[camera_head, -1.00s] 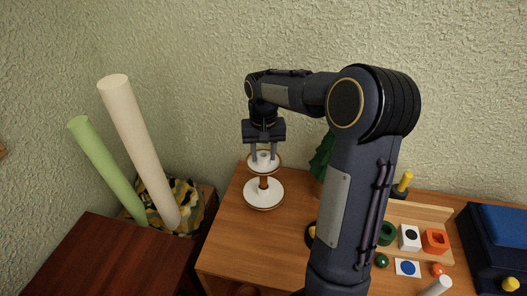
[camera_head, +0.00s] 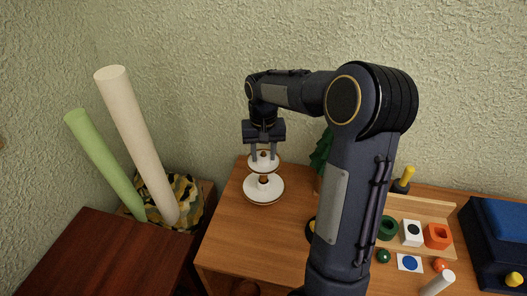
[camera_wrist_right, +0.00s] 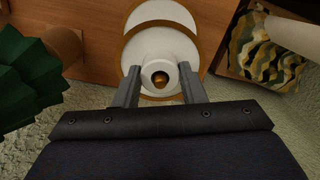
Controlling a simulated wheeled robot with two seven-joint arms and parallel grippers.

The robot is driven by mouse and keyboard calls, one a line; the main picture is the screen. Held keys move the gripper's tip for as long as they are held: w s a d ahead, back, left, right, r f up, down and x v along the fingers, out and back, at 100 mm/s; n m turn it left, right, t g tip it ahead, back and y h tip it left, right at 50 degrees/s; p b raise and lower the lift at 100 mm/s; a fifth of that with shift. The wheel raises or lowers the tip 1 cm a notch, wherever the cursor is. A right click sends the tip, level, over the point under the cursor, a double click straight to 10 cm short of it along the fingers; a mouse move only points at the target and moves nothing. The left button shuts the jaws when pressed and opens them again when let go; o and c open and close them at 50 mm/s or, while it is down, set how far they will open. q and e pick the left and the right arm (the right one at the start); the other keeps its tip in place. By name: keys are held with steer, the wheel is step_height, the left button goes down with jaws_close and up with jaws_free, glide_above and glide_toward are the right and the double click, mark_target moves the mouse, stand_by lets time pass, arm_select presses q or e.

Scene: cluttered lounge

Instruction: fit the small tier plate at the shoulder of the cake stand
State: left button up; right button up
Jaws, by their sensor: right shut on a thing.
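The cake stand has a white, gold-rimmed base plate (camera_head: 263,190) on the wooden table and an upright brown post (camera_head: 263,179). The small tier plate (camera_head: 271,165), also white with a gold rim, is around the upper post above the base plate. My right gripper (camera_head: 264,155) points down, shut on the plate's raised white hub. In the right wrist view its fingers (camera_wrist_right: 159,82) flank the hub of the small tier plate (camera_wrist_right: 140,48), and a brown post tip (camera_wrist_right: 160,79) shows inside the hub's hole. Whether the plate touches the shoulder is hidden. My left gripper is not in view.
A green tree-like object (camera_head: 321,153) stands close right of the stand, partly behind my arm. A wooden rack with coloured blocks (camera_head: 437,236) and a blue box (camera_head: 497,237) are farther right. Two tall rolls (camera_head: 138,140) lean in a bin at left.

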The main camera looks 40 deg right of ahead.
steer(key=shift+f, duration=0.3)
steer(key=o, duration=1.2)
step_height(320, 180, up, 7)
steer(key=shift+r, duration=0.45)
